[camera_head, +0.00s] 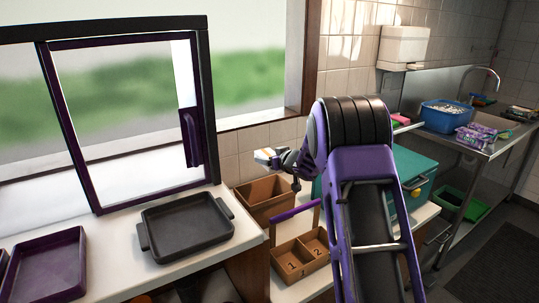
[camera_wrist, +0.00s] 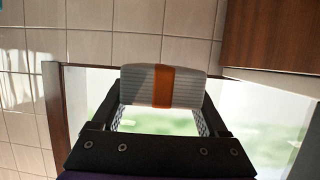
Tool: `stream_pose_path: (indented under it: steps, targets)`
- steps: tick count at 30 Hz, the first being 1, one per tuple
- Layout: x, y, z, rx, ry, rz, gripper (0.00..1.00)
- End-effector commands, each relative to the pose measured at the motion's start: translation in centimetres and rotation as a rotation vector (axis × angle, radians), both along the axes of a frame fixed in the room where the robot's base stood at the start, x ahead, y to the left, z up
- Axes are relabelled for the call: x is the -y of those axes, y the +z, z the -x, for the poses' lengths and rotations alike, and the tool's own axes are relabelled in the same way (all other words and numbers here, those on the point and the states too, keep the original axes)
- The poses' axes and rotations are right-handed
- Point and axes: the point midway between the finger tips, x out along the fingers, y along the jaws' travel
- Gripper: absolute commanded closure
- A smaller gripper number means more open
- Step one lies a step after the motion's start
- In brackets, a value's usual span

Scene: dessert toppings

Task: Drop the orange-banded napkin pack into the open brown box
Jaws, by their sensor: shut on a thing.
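The napkin pack (camera_wrist: 137,86) is pale and ribbed with an orange band around its middle. My gripper (camera_wrist: 163,103) is shut on it, with one finger at each end in the wrist view. In the head view the pack (camera_head: 264,156) shows small and pale at the tip of my gripper (camera_head: 274,158). It appears above the open brown box (camera_head: 266,213), apart from its rim; the exact height and depth are hard to tell. The box stands by the tiled wall, and its inside is partly visible. My arm covers the area to its right.
A black tray (camera_head: 187,229) lies on the counter at left. A teal cooler (camera_head: 412,170) stands behind my arm. The window frame (camera_head: 198,120) rises at left.

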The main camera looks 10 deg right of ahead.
Motion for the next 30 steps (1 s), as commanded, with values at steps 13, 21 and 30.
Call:
stream_pose_path:
  steps: [13,21,30]
  targets:
    - [0.5,-2.4,-2.2,0.0,0.056,0.0,0.76]
    - [0.5,-5.5,-2.2,0.001,0.056,-0.001,0.76]
    - [0.5,-7.3,-2.2,0.001,0.056,-0.001,0.76]
